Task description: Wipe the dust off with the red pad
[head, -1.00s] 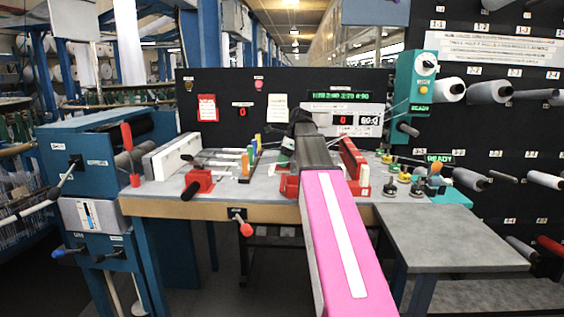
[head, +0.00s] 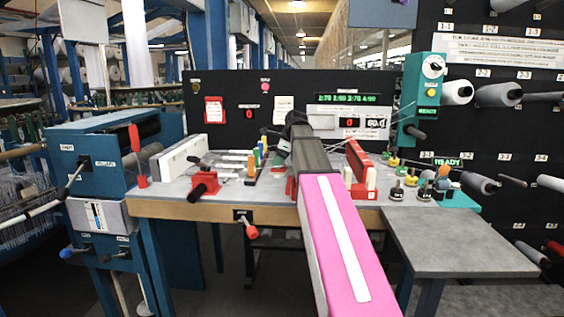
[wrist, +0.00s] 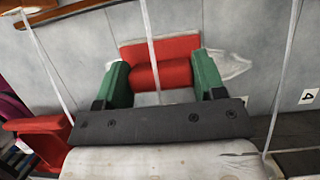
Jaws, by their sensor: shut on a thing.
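My gripper (wrist: 160,82) has green fingers and is shut on the red pad (wrist: 160,75), which sits between them in the wrist view. The pad is over a grey panelled surface (wrist: 75,55); I cannot tell whether it touches it. A pale, whitish smear (wrist: 236,64) shows on that surface just right of the pad and may be the dust. In the head view my pink and dark arm reaches over the worktable (head: 240,193) and hides the gripper and pad.
Thin white threads (wrist: 283,70) cross the wrist view. A red block (wrist: 38,128) is at its lower left. In the head view, small spools and weights (head: 410,183) stand right of my arm, and red-handled levers (head: 205,184) stand left. The grey side table (head: 455,240) is bare.

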